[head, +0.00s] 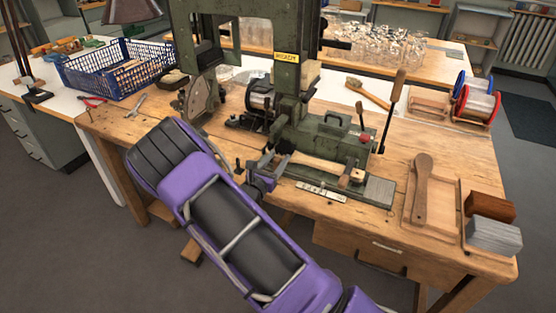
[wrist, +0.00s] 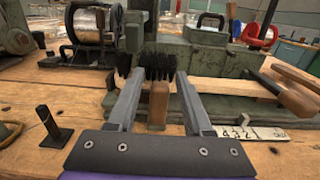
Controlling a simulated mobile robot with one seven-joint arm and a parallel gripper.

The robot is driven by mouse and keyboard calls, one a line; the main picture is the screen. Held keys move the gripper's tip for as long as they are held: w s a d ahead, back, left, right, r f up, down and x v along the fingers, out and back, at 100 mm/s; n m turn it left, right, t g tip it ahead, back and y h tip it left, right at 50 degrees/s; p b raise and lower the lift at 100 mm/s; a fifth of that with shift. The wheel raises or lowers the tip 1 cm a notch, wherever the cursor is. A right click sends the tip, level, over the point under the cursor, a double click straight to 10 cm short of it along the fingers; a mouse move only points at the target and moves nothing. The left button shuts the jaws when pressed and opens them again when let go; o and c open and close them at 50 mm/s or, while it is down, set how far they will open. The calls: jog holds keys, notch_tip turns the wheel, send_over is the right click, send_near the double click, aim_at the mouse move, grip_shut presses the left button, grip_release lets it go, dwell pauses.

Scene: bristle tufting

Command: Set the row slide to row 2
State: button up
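The green tufting machine (head: 322,140) stands on the wooden bench. An upright, rounded wooden handle (wrist: 158,105) stands between the fingers of my gripper (wrist: 159,80) in the wrist view, with a gap on each side. My gripper is open around it, low at the machine's front left; it also shows in the head view (head: 262,172). Whether this handle belongs to the row slide cannot be told. A white numbered scale plate (wrist: 250,134) lies to the right of my fingers; it also shows in the head view (head: 322,191). No clear row pointer is visible.
Black bristles (wrist: 148,66) and a pale wooden strip (wrist: 222,92) are just beyond my fingers. Wooden handles (wrist: 290,92) stick out at the right. A dark upright peg (wrist: 50,122) stands at left. A wooden tray (head: 448,205) lies at the bench's right.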

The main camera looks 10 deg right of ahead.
dwell(0.3)
jog(key=v, duration=1.7)
jog(key=shift+s+a, duration=0.1)
jog(key=shift+s, duration=0.05)
